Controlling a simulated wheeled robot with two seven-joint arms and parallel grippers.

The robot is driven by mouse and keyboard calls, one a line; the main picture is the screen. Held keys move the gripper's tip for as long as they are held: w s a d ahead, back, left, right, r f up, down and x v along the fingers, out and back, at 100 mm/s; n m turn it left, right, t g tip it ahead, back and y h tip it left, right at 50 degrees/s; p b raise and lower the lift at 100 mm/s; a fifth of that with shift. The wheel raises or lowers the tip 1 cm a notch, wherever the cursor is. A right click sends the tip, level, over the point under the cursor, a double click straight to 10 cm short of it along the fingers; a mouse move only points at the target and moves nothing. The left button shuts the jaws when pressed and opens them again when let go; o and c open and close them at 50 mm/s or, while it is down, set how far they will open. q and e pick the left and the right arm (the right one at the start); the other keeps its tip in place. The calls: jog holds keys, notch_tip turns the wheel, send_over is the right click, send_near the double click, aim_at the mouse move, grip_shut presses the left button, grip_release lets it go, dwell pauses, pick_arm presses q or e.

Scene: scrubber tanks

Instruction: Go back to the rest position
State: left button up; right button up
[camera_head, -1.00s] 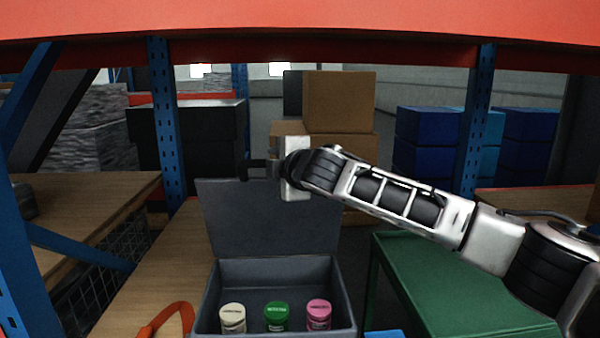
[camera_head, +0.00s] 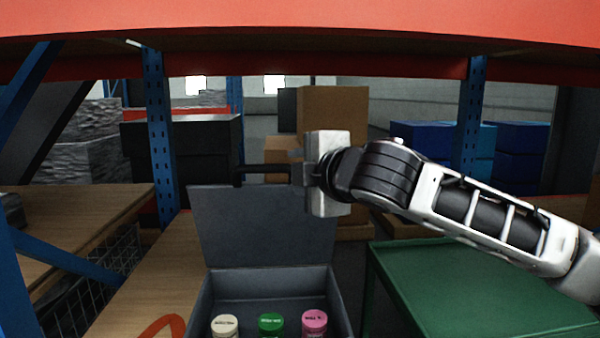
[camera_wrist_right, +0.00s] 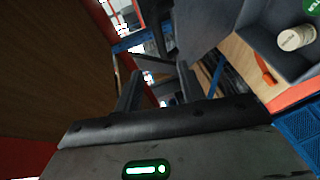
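In the right wrist view the two fingers (camera_wrist_right: 159,78) stand apart with an empty gap. The box lid (camera_head: 265,235) stands up at the back. Inside the box are a cream-lidded jar (camera_head: 225,325), a green-lidded jar (camera_head: 271,324) and a pink-lidded jar (camera_head: 314,323). The cream jar also shows in the right wrist view (camera_wrist_right: 293,37). My left gripper is not in view.
The box is on a wooden shelf (camera_head: 150,285) with an orange strap (camera_head: 165,328) to its left. A green table (camera_head: 470,290) is at right. Blue uprights (camera_head: 158,130) and an orange beam (camera_head: 300,20) frame the view. Cardboard boxes (camera_head: 335,105) stand behind.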

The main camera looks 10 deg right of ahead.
jog(key=s+a+f+m+g+y, duration=0.15)
jog(key=s+f+m, duration=0.25)
jog(key=f, duration=0.9)
jog(key=s+a+f+m+g+y, duration=0.1)
jog(key=s+a+f+m, duration=0.25)
jog(key=f, duration=0.95)
jog(key=s+d+f+m+h, duration=0.2)
jog(key=s+d+f+m, duration=0.1)
jog(key=s+f, duration=0.4)
jog(key=s+d+f+m+g+h, duration=0.1)
jog(key=s+d+f+m, duration=0.3)
jog(key=s+d+f, duration=0.2)
jog(key=s+d+f+m+g+h, duration=0.1)
jog(key=s+d+f+m, duration=0.3)
jog(key=s+f, duration=0.4)
notch_tip(320, 180, down, 3)
jog(key=shift+s+d+r+h, duration=0.2)
jog(key=shift+d+h, duration=0.4)
jog(key=shift+h, duration=0.25)
